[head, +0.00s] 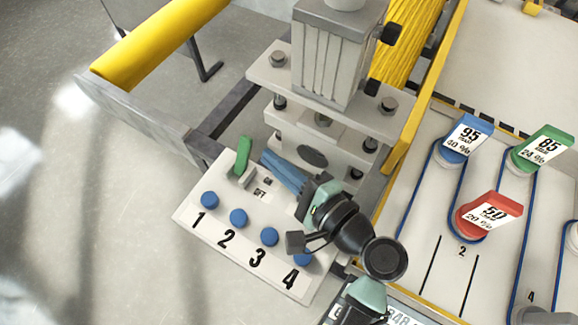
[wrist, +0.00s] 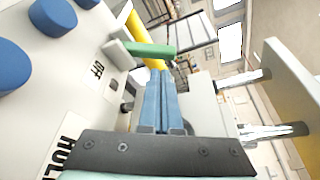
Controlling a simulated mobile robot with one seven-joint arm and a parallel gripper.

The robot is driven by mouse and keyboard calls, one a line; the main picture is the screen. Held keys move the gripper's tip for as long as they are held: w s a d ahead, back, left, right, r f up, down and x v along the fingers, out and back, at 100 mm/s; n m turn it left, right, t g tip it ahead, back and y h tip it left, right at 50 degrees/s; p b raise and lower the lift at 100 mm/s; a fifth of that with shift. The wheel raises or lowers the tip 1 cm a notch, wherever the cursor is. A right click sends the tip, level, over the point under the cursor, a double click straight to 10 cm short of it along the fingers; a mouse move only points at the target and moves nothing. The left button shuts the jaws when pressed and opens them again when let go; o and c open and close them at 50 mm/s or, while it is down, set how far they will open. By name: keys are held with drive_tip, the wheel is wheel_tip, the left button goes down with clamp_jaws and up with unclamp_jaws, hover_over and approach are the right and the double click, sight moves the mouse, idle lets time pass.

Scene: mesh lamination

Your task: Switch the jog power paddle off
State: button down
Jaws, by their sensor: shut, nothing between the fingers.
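The green jog power paddle (head: 243,157) stands on a pale mount at the far end of the white control panel (head: 222,244), above the row of knobs. Small labels are beside it; one reads OFF in the wrist view. The paddle also shows in the wrist view (wrist: 150,50), sticking out sideways from the panel just beyond my fingertips. My gripper (head: 264,158) is shut and empty, its blue fingers side by side. It is right of the paddle in the head view, with a small gap showing. The fingers also show in the wrist view (wrist: 157,72).
Several blue knobs (head: 238,217) with printed numbers line the panel's near side; my wrist partly covers the one at 4. A grey cylinder block (head: 335,60) on a plate with bolts stands behind. A yellow roller (head: 160,40) is at upper left. Colored tags (head: 488,215) stand at right.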

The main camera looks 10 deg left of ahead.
sight(245, 152)
drive_tip(key=shift+p+x, duration=0.35)
drive_tip(key=shift+x, duration=1.7)
drive_tip(key=shift+s+a+r+n+t+b, duration=0.1)
drive_tip(key=shift+s+n+t+b, duration=0.15)
drive_tip(key=shift+n+b, duration=0.55)
drive_tip(key=s+n+t+b, duration=0.1)
drive_tip(key=n+b, duration=0.1)
drive_tip(key=b, duration=0.2)
drive_tip(key=shift+a+y, duration=0.2)
drive_tip(key=shift+y, duration=0.2)
drive_tip(key=shift+s+a+r+n+b, duration=0.15)
drive_tip(key=shift+s+r+n+b, duration=0.2)
drive_tip(key=shift+n+b, duration=0.6)
drive_tip(key=shift+s+a+r+y+b, duration=0.1)
drive_tip(key=shift+s+r+y+b, duration=0.05)
drive_tip(key=shift+s+y+b, duration=0.15)
drive_tip(key=shift+s+a+r, duration=0.15)
drive_tip(key=shift+s+a, duration=0.1)
drive_tip(key=shift+s, duration=0.45)
drive_tip(key=shift+s+a+b, duration=0.15)
drive_tip(key=shift+s+b, duration=0.15)
drive_tip(key=shift+s, duration=0.1)
drive_tip(key=shift+s+a+f, duration=0.1)
drive_tip(key=shift+s+f, duration=0.05)
drive_tip(key=shift+f, duration=0.1)
